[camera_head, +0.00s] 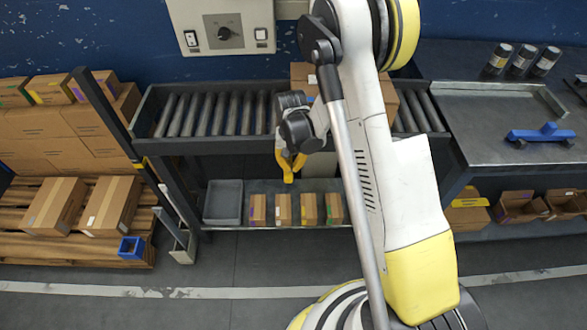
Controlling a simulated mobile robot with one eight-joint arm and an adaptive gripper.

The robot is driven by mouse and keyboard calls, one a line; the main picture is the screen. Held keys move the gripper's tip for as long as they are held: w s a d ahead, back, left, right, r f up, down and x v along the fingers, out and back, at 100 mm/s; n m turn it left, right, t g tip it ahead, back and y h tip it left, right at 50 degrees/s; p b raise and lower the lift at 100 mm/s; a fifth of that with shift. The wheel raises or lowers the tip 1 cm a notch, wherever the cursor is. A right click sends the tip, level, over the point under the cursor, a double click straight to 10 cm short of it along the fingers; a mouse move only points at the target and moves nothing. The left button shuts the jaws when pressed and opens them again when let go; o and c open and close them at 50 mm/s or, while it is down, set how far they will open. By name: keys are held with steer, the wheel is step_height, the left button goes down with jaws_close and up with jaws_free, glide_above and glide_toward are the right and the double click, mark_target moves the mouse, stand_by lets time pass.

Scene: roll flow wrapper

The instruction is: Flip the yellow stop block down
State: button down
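My gripper (289,172) hangs from the dark wrist joints in front of the conveyor's front rail, above the lower shelf. Its yellow fingers slant toward each other at the bottom. The view is too small to tell whether they touch or hold anything. A small yellow piece (140,163) shows at the front left corner of the conveyor frame, well left of my gripper. I cannot tell whether it is the stop block. No other clear yellow block shows on the roller conveyor (215,114), and my arm hides part of its right side.
A cardboard box (303,76) stands on the rollers, partly behind my arm. Below are a grey bin (223,202) and several small cartons (284,209). A pallet of boxes (66,205) is at left. A metal bench (485,125) with a blue tool (541,134) is at right.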

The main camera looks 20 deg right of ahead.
steer(key=shift+w, duration=0.1)
steer(key=shift+r, duration=0.3)
step_height(320, 180, up, 13)
steer(key=p, duration=0.6)
steer(key=shift+r, duration=0.2)
steer(key=s+r+n+t, duration=0.15)
steer(key=s+r, duration=0.25)
steer(key=r, duration=0.4)
steer(key=s+r+t, duration=0.2)
steer(key=s+r, duration=0.2)
steer(key=r, duration=0.4)
steer(key=s+a+r+n+t, duration=0.1)
steer(key=s+r, duration=0.5)
steer(key=s, duration=0.6)
steer(key=n+t, duration=0.1)
steer(key=t, duration=0.1)
steer(key=shift+s+a+t, duration=0.15)
steer(key=shift+s+t, duration=0.15)
steer(key=shift+t, duration=0.05)
